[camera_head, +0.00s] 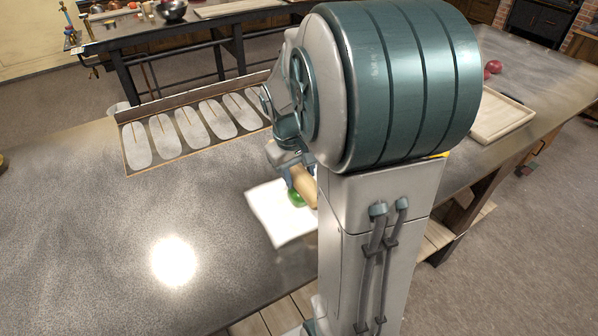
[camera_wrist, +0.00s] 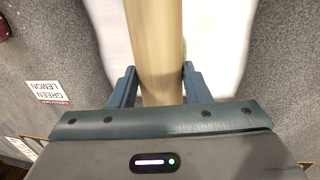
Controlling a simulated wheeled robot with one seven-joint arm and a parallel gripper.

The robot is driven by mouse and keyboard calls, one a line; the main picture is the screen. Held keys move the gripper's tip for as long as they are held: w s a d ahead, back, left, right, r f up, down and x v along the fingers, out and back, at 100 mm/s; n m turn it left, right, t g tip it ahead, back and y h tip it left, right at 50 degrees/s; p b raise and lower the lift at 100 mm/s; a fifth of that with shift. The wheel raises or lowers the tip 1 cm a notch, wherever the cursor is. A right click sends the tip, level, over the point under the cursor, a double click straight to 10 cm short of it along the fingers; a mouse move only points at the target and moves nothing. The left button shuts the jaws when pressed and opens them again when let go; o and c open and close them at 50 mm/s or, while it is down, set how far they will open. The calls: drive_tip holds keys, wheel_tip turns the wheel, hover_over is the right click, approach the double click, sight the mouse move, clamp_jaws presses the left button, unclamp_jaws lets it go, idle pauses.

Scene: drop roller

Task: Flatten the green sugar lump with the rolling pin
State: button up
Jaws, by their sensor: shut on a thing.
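My gripper (camera_wrist: 160,88) is shut on the wooden rolling pin (camera_wrist: 153,40), with one finger on each side of it in the wrist view. In the head view the rolling pin (camera_head: 303,184) is partly hidden by my arm. The green sugar lump (camera_head: 295,197) lies on a white sheet (camera_head: 270,218), right beside or under the pin; I cannot tell whether they touch. In the wrist view only a thin green sliver of the lump (camera_wrist: 184,48) shows at the pin's right edge. The white sheet (camera_wrist: 110,30) spreads below the pin.
A wooden tray (camera_head: 505,118) and red round things (camera_head: 492,68) are at the right. A label card (camera_wrist: 47,93) lies left of the sheet. The table's left part is clear.

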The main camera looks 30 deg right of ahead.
drive_tip(key=shift+f+b, duration=0.45)
drive_tip(key=shift+f, duration=0.2)
drive_tip(key=shift+f, duration=0.1)
drive_tip(key=shift+f+b, duration=0.8)
drive_tip(key=shift+f, duration=0.1)
drive_tip(key=shift+f, duration=0.15)
idle(0.4)
drive_tip(key=shift+f+b, duration=0.4)
drive_tip(key=shift+r, duration=0.1)
wheel_tip(320, 180, up, 7)
drive_tip(key=p, duration=0.5)
drive_tip(key=shift+p, duration=0.35)
